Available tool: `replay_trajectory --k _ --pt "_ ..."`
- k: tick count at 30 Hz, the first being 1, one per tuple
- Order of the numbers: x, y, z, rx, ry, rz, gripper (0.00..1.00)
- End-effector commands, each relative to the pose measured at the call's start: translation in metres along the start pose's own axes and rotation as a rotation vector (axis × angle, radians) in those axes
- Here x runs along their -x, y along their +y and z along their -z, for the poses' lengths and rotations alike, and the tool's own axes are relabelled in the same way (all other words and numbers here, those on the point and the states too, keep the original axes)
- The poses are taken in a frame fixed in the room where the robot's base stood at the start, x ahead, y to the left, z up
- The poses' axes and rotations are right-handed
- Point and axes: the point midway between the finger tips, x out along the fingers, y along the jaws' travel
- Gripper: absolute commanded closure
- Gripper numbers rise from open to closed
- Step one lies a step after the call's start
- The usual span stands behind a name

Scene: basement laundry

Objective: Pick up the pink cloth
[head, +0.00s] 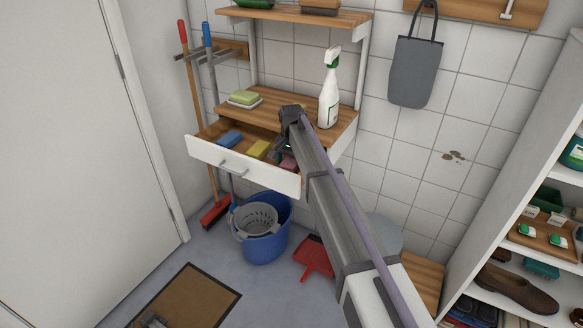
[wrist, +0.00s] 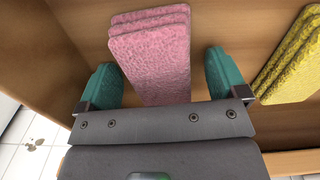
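The pink cloth (wrist: 155,50) is a folded, layered, textured cloth lying on the wooden floor of the open drawer (head: 245,165). In the head view a small part of the pink cloth (head: 288,162) shows beside my arm; the rest is hidden. My gripper (wrist: 160,78) is open, with its two green fingertips on either side of the pink cloth. The left finger is close to the cloth's edge and a gap shows at the right finger. I cannot tell how high the fingertips are above the drawer floor. In the head view the fingertips are mostly hidden.
A yellow cloth (wrist: 293,60) lies right of the pink one in the wrist view. A blue cloth (head: 230,139) lies further left in the drawer in the head view. The drawer walls are close around. A spray bottle (head: 329,90) stands on the shelf above.

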Motion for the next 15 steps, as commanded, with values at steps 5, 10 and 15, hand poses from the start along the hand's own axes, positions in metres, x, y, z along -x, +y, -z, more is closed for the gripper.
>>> replay_trajectory --k 5,10,15 --pt "0.0007 0.0000 0.0000 0.000 0.000 0.000 0.25" --pt "0.0007 0.0001 -0.0001 0.000 0.000 0.000 0.41" --pt "0.0006 0.0000 0.0000 0.000 0.000 0.000 0.57"
